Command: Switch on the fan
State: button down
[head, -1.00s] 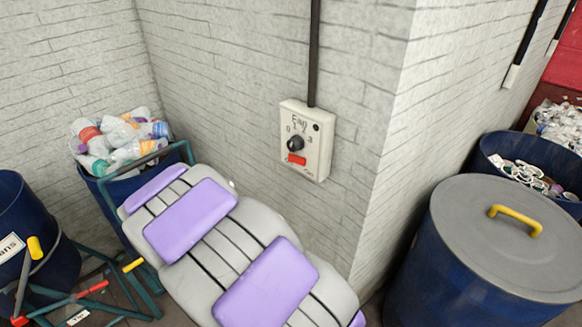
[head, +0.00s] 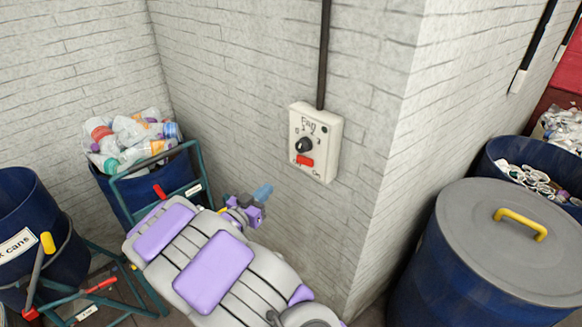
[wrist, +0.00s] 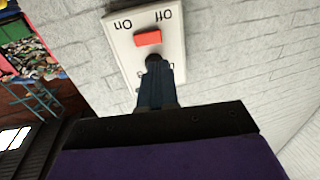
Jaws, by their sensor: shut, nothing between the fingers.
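The fan control box (head: 328,130) is a white panel on the brick wall, right of centre in the head view. It has a black round knob (head: 304,145) below the word "Fan" and a red rocker switch (head: 304,161) under the knob. My gripper (head: 263,192) is shut and empty, left of and below the box. In the wrist view the box (wrist: 117,40) appears upside down, with the red switch (wrist: 148,39) between "On" and "Off". My shut fingers (wrist: 154,72) point at the box and cover part of the knob area; no contact can be made out.
A black conduit (head: 323,50) runs up the wall from the box. A bin of plastic bottles (head: 120,206) stands at left, with a blue barrel (head: 30,215) beside it. A lidded barrel (head: 490,260) stands right of the wall corner. The wall around the box is clear.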

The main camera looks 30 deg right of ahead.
jog(key=shift+d, duration=0.1)
jog(key=b, duration=0.2)
send_near(305, 161)
jog(key=w+d+f, duration=0.1)
jog(key=w+d, duration=0.3)
jog(key=w, duration=0.2)
jog(key=shift+w+f, duration=0.15)
jog(key=shift+f, duration=0.05)
dwell(0.4)
